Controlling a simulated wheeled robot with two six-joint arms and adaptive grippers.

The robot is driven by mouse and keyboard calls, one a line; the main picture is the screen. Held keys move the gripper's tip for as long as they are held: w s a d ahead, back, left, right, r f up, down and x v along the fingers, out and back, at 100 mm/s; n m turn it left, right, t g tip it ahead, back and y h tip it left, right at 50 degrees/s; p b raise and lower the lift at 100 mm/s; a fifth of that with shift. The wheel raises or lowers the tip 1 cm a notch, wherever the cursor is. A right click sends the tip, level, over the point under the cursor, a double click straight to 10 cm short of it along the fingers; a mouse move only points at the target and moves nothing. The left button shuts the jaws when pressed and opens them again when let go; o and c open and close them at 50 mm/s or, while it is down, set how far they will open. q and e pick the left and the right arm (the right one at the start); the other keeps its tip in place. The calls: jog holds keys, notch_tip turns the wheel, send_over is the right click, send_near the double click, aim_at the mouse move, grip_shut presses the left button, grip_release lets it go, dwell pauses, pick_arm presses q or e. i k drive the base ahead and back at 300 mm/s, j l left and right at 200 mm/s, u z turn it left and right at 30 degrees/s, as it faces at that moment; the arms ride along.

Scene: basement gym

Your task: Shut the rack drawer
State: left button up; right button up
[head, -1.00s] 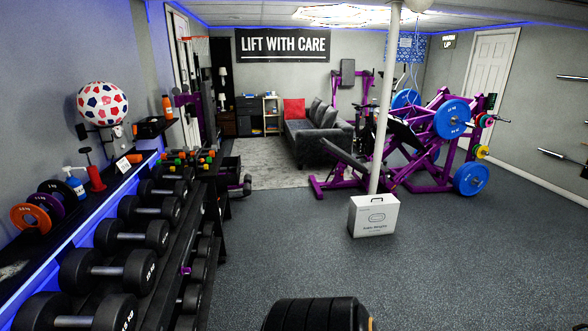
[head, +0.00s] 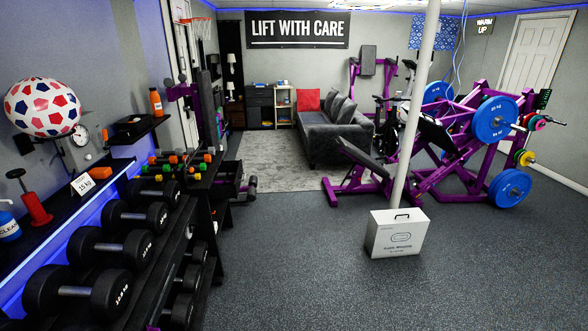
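The black dumbbell rack (head: 165,240) runs along the left side in the head view. Near its far end a dark, open-topped drawer (head: 235,188) sticks out to the right over the floor, so it stands open. A dumbbell-like piece with grey ends shows at its right edge; the drawer's inside is dark and hard to make out. Neither of my grippers is in view.
Large black dumbbells (head: 90,290) and small coloured ones (head: 180,160) lie on the rack. A white box (head: 397,235) stands by the white pole (head: 412,140). Purple machines (head: 440,150) fill the right. The floor (head: 310,270) between rack and box is clear.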

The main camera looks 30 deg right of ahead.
aim_at(227, 191)
jog(key=i+l, duration=0.35)
jog(key=i+l+z, duration=0.15)
jog(key=i+l, duration=0.2)
jog(key=i, duration=0.2)
jog(key=i+l, duration=0.3)
jog(key=i, duration=0.15)
jog(key=i+l+u, duration=0.2)
jog(key=i, duration=0.3)
jog(key=i+l+u, duration=0.2)
jog(key=i, duration=0.3)
jog(key=i+l+u, duration=0.2)
jog(key=i+l, duration=0.15)
jog(key=i, duration=0.1)
